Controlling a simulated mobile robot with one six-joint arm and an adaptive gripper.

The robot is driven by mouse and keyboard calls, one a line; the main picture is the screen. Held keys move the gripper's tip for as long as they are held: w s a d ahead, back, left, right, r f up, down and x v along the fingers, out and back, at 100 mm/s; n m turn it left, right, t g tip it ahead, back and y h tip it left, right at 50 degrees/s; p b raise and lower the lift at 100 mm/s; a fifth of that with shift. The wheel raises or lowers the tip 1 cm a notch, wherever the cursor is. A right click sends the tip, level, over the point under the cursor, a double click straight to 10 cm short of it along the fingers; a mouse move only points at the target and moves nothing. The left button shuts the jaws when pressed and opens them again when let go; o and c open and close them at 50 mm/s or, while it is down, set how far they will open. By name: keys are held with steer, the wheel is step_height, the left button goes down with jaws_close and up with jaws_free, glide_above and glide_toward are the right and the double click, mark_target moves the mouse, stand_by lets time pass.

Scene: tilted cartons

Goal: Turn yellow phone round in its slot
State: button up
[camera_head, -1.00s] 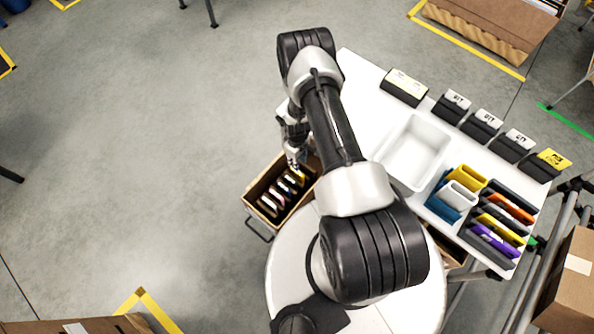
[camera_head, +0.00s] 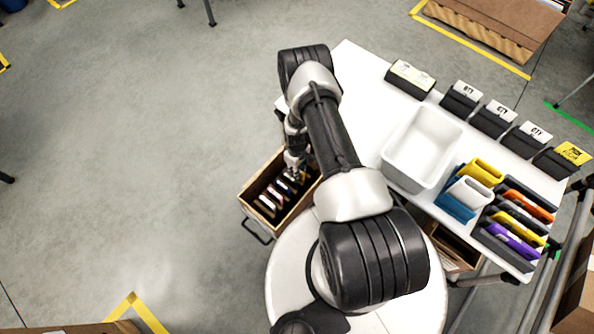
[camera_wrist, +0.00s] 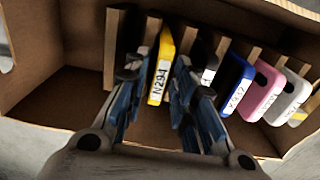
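The yellow phone (camera_wrist: 162,68) stands upright in a slot of the open cardboard carton (camera_wrist: 60,107), its label "N294" showing in the wrist view. My gripper (camera_wrist: 158,72) reaches into the carton with its blue-and-black fingers apart, one on each side of the yellow phone. I see no clear contact; the phone's lower part is hidden. In the head view the carton (camera_head: 265,236) is left of my base, and my gripper (camera_head: 297,176) is low over its right part. The yellow phone cannot be told apart there.
Right of the yellow phone stand a white-and-black phone (camera_wrist: 209,70), a blue one (camera_wrist: 236,85), a pink one (camera_wrist: 262,93) and a grey one (camera_wrist: 288,101), between cardboard dividers. A white table (camera_head: 356,70) bears an empty white bin (camera_head: 425,145) and racks of coloured phones.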

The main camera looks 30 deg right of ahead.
jaws_close()
stand_by(0.8)
steer(key=shift+r, duration=0.1)
step_height(320, 180, up, 16)
steer(key=p, duration=1)
